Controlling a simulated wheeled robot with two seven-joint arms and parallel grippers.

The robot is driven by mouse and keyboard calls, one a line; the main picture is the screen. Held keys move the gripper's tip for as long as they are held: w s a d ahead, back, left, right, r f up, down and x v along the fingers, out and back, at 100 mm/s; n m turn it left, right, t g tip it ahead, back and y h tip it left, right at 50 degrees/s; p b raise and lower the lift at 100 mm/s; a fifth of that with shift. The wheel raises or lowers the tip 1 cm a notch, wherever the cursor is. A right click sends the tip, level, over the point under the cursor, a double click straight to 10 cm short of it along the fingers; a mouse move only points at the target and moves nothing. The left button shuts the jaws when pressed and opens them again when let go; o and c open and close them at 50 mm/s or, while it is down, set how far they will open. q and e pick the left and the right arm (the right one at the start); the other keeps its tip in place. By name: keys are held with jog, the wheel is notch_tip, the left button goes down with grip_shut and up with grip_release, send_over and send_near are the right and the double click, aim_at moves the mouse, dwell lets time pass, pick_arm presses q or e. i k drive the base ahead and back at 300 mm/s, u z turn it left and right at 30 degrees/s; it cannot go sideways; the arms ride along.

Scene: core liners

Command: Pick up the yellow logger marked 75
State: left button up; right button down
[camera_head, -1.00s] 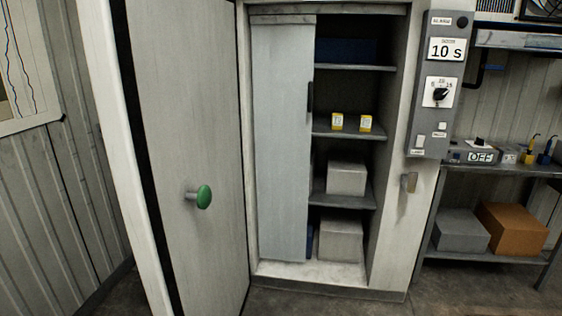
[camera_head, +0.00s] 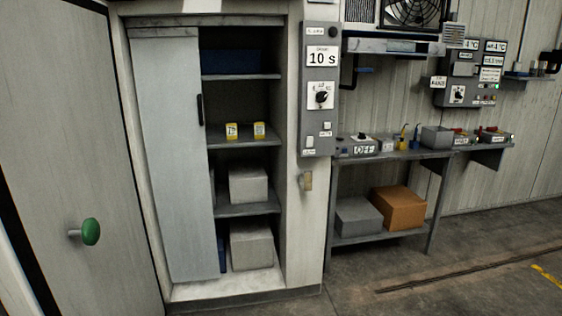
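Two small yellow loggers with pale labels stand side by side on a middle shelf of the cabinet. One is the left logger (camera_head: 232,131) and the other is the right logger (camera_head: 259,131). The left label seems to start with a 7, but both markings are too small to read surely. The grey sliding door (camera_head: 172,155) covers the cabinet's left part, and the right part is open. Neither of my grippers shows.
An open door with a green knob (camera_head: 91,232) stands at the left. A control panel (camera_head: 319,90) reading 10 s is right of the cabinet. A bench (camera_head: 430,153) holds devices, with a grey box (camera_head: 357,217) and an orange box (camera_head: 399,208) below.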

aim_at(231, 132)
jog(key=i, duration=1.55)
jog(key=u, duration=0.25)
jog(key=i, duration=1.25)
jog(key=u, duration=0.1)
